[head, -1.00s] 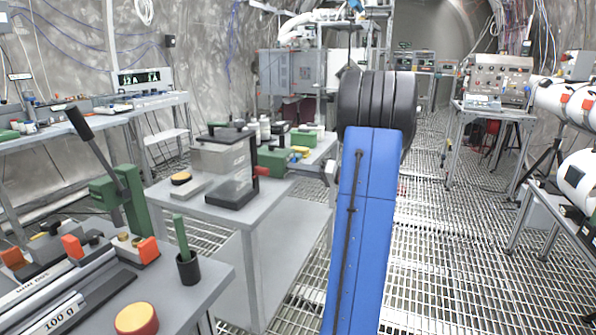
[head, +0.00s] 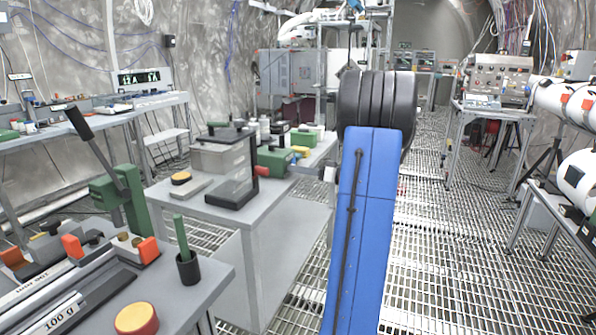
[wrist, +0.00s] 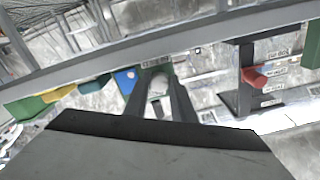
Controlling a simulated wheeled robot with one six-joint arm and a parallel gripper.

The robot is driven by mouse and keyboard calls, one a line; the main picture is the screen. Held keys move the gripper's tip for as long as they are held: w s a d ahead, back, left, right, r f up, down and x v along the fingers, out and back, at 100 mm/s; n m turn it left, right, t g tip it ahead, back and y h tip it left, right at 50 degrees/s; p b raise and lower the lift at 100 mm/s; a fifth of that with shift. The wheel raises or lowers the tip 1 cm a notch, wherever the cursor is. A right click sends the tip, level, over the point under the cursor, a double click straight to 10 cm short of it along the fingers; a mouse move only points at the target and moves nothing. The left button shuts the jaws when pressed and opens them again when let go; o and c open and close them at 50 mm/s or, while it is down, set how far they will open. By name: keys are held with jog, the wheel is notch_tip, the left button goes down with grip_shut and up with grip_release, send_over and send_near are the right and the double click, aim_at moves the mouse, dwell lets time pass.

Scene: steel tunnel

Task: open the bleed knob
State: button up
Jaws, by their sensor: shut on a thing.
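My gripper (wrist: 159,78) shows in the wrist view as two dark fingers closed around a small pale, rounded thing that appears to be the bleed knob (wrist: 157,86). A green body with a label lies just behind the fingertips, and a blue patch with a white mark sits to their left. In the head view a green housing (head: 275,158) stands on the grey table, left of my blue arm.
A black stand (head: 232,195) is left of the green housing. A red handle (wrist: 256,76) is right of the fingers in the wrist view. A green lever press (head: 125,195) and a black cup (head: 189,268) stand at left. The grating floor (head: 450,240) at right is clear.

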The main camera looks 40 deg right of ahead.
jog(key=shift+f, duration=0.15)
jog(key=o, duration=1.1)
jog(key=shift+c, duration=0.2)
jog(key=v, duration=1.7)
jog(key=shift+s, duration=0.25)
